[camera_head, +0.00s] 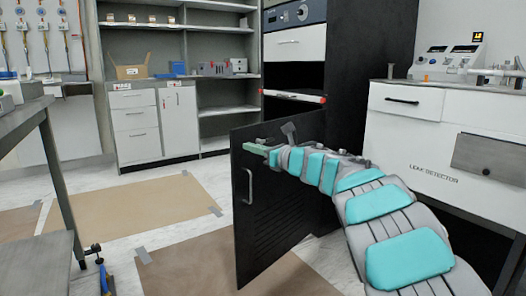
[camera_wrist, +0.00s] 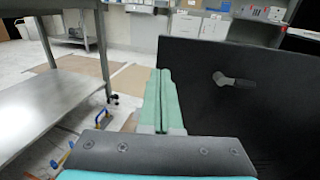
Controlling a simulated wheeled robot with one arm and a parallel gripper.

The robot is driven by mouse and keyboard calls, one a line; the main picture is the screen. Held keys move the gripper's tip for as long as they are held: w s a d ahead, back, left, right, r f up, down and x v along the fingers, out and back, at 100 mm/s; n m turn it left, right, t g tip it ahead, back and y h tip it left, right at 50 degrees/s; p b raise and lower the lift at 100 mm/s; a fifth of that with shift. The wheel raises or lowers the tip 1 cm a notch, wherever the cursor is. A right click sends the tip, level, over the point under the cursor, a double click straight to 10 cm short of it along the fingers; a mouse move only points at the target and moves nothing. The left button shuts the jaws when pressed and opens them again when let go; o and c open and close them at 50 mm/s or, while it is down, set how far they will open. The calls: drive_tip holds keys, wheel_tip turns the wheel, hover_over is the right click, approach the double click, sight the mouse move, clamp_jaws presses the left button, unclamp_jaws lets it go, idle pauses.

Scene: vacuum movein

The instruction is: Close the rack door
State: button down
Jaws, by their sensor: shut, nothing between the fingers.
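The rack (camera_head: 365,60) is tall and dark, with equipment in its upper part. Its black door (camera_head: 268,225) stands swung open below, with a vertical grey handle (camera_head: 247,185) on the face toward the head camera. My gripper (camera_head: 248,148) is at the door's upper edge, pointing left, its green fingers together and empty. In the wrist view the fingers (camera_wrist: 163,72) are also together, just left of a large black panel (camera_wrist: 265,110), apparently the door, with a grey lever (camera_wrist: 234,80) on it. I cannot tell whether the fingers touch the door.
A metal table (camera_head: 50,125) stands at the left, with a blue-handled tool (camera_head: 104,280) on the floor near its leg. A white leak detector cabinet (camera_head: 425,145) stands right of the rack. Brown floor sheets (camera_head: 135,205) lie left of the door. Shelves and drawers (camera_head: 135,125) line the back.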

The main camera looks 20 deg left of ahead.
sight(234, 142)
drive_tip(key=shift+x, duration=2.5)
drive_tip(key=shift+p, duration=0.3)
